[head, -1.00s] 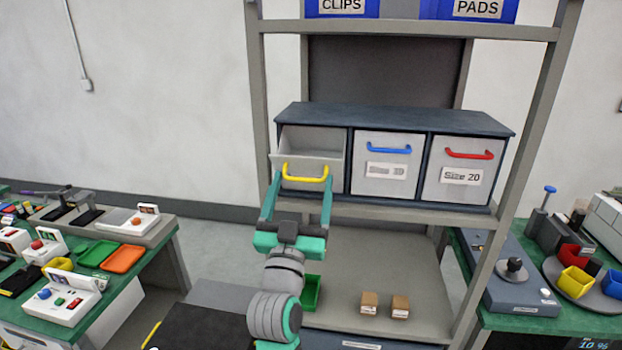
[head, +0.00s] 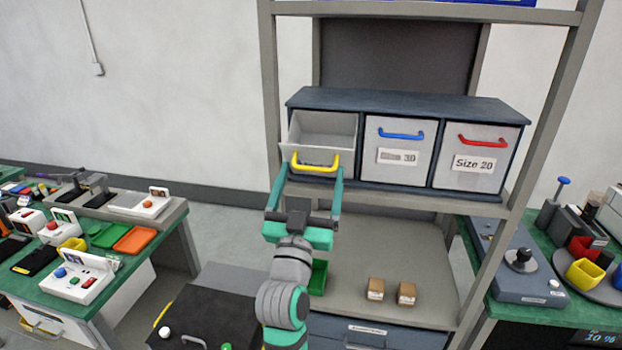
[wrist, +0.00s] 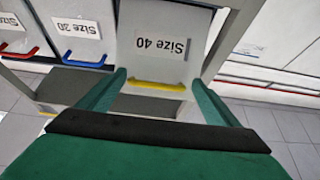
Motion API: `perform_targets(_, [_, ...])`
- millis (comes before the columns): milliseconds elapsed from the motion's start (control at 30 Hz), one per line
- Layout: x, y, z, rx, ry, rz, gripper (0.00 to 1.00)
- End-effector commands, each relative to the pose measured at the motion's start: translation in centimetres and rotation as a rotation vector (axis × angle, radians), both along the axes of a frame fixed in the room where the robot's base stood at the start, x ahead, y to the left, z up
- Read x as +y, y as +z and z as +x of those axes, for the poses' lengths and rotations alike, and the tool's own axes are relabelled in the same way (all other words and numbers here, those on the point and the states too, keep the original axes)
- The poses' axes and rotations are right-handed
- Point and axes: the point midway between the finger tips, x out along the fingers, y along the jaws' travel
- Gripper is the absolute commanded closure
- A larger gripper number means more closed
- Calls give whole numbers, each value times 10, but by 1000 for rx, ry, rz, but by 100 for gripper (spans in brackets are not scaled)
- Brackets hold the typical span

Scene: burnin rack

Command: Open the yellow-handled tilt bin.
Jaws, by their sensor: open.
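The yellow-handled tilt bin (head: 322,128) is the left bin of three in the dark cabinet on the rack shelf. It is tipped forward, and its open top and inside show in the head view. Its yellow handle (head: 315,163) runs across the front. In the wrist view the grey bin front with a "Size 40" label (wrist: 163,45) shows upside down, with the yellow handle (wrist: 157,86) below it. My gripper (head: 312,175) is open, its two green fingers apart near the two ends of the handle. I cannot tell whether they touch it.
The blue-handled bin (head: 399,150) and red-handled bin (head: 475,157) beside it are closed. Two small brown boxes (head: 391,291) and a green bin (head: 318,277) sit on the lower shelf. Rack posts (head: 545,110) stand at both sides. Green-topped benches flank the rack.

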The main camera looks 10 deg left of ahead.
Motion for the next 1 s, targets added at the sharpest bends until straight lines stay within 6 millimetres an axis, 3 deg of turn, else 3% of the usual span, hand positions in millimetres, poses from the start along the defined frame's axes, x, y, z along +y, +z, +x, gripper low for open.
perform_targets(233, [1,-6,-13,-1,0,0,15])
perform_targets(700, [7,-42,-81,2,1,0,15])
perform_targets(1000, [9,-49,-97,0,1,0,15])
